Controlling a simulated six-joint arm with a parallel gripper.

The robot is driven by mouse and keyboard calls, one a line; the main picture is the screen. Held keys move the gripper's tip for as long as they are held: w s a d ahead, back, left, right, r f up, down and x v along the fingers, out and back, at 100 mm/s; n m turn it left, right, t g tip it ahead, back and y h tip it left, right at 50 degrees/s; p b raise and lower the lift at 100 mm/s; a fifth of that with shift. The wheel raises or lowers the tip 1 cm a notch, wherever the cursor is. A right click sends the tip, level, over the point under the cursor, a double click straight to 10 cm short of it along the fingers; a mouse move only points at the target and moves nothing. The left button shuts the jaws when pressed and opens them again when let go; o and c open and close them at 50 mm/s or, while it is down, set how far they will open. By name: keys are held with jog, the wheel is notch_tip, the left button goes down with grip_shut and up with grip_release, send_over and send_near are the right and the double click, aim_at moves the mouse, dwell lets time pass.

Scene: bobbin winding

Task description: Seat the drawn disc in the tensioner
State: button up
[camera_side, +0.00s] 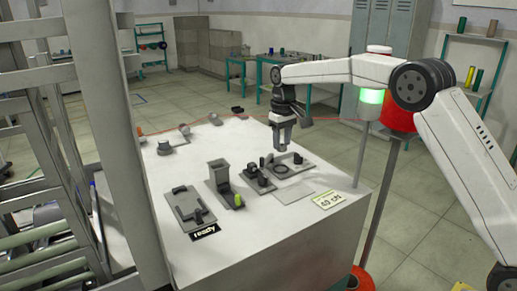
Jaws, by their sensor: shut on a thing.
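My gripper (282,148) points down above the right part of the white table, over a grey plate (299,167) with a dark ring on it. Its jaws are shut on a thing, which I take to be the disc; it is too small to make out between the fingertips. A small grey fixture with dark upright parts (259,183) stands just left of the ringed plate. I cannot tell for certain which of these is the tensioner. The gripper appears apart from the fixtures below it.
A red thread (330,119) crosses behind. The table's front is clear.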

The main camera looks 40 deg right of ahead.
send_over(281, 169)
jog(key=shift+f, duration=2.3)
jog(key=shift+f, duration=0.7)
dwell(0.4)
jog(key=o, duration=1)
jog(key=shift+r, duration=3.55)
